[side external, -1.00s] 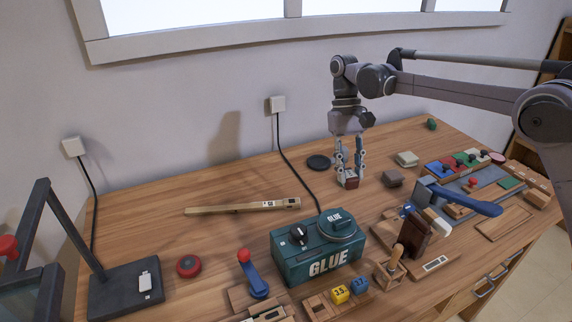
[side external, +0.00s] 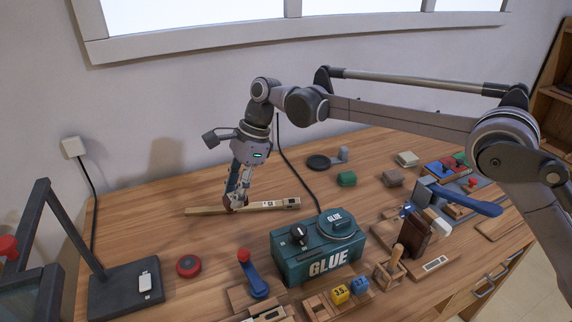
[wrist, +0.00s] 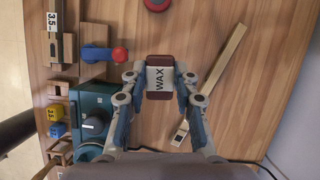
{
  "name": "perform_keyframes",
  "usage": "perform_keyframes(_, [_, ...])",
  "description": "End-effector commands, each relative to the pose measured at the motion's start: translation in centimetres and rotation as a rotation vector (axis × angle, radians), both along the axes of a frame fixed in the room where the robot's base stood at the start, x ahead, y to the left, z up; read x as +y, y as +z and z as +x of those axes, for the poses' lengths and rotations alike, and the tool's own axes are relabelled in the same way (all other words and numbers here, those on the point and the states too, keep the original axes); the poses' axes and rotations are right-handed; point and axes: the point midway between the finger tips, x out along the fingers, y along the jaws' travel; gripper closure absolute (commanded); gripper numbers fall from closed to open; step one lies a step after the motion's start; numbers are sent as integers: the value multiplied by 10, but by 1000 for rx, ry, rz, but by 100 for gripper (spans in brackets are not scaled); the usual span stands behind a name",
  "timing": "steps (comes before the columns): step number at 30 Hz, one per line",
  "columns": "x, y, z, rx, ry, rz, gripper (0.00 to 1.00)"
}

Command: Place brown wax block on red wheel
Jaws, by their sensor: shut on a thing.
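My gripper (side external: 236,207) is shut on the brown wax block (wrist: 159,95), which has a white label reading WAX. The block sits between both fingers in the wrist view. In the side view it is mostly hidden by the fingers, and the gripper is in front of or over the wooden stick; the height is hard to judge. The red wheel (side external: 188,266) lies on the table, to the left of and nearer the camera than my gripper. It also shows at the top edge of the wrist view (wrist: 157,4), partly cut off, ahead of the block and apart from it.
A long wooden stick (side external: 273,204) lies beside the gripper. A dark stand (side external: 120,290) is left of the wheel. Bare table lies between gripper and wheel.

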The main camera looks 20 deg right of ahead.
Motion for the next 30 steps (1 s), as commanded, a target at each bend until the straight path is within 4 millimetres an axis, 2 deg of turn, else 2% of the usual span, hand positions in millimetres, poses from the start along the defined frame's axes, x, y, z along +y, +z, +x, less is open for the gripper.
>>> perform_keyframes(3, [16,1,-1,1,-69,0,100])
perform_keyframes(8, [29,-3,-1,1,-109,-1,100])
perform_keyframes(24, [123,-60,-20,1,-111,-1,100])
perform_keyframes(30, [137,-69,-22,1,-112,-1,100])
